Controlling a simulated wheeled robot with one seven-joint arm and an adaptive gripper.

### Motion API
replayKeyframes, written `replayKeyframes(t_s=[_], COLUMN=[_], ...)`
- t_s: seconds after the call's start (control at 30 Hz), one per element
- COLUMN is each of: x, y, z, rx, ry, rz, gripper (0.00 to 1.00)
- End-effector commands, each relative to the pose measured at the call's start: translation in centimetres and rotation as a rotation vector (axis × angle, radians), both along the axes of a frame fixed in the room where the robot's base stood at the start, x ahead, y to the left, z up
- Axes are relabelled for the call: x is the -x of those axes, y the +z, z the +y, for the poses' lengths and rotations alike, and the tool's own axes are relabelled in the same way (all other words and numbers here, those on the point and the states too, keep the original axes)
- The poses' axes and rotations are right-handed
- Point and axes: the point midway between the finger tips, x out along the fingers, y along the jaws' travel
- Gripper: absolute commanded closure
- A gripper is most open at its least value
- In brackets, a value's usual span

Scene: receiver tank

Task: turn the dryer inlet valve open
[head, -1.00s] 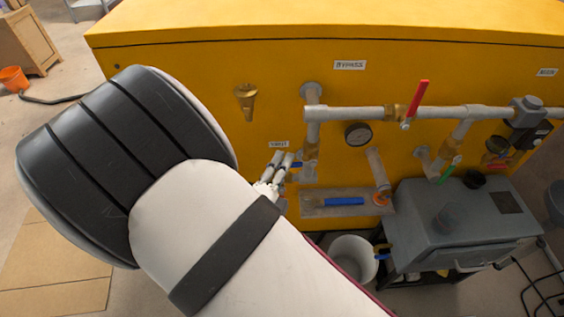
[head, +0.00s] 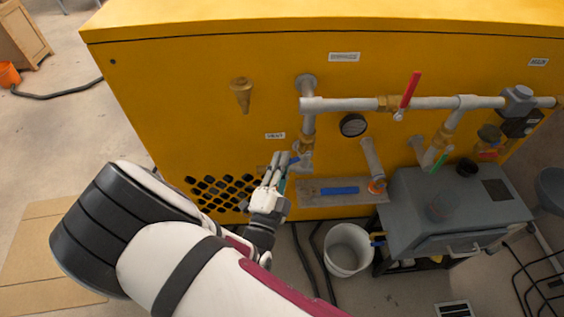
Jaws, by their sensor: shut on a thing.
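The dryer inlet valve is a brass body (head: 307,143) on the vertical pipe at the yellow cabinet's face, beside a small label that seems to read INLET (head: 275,135). My gripper (head: 279,158) reaches up from below and is shut on this lever. The fingers hide most of the lever, so its exact angle is hard to tell.
A red-handled valve (head: 410,90) sits on the pipe at upper right, with a pressure gauge (head: 353,125) below the pipe. A grey tray holding a blue-handled item (head: 339,191), a white bucket (head: 348,250) and a grey box unit (head: 455,210) stand close on the right.

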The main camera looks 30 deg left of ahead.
Motion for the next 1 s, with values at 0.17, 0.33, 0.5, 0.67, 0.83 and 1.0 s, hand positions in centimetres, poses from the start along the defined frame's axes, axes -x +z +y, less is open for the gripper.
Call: replayKeyframes(t_s=[0.17, 0.33, 0.5, 0.67, 0.83, 1.0], x=[0.2, 0.2, 0.1, 0.1, 0.1, 0.1], y=[-0.3, -0.3, -0.2, -0.1, 1.3, 4.3], z=[-0.1, -0.1, 0.0, 0.0, 0.1, 0.0], rx=[0.003, 0.002, 0.000, 0.000, -0.002, -0.004], ry=[0.000, 0.001, 0.000, 0.001, 0.001, 0.000], rz=[0.008, 0.009, 0.006, 0.004, 0.003, 0.002], gripper=[1.00, 0.72, 0.66, 0.66, 0.66, 0.66])
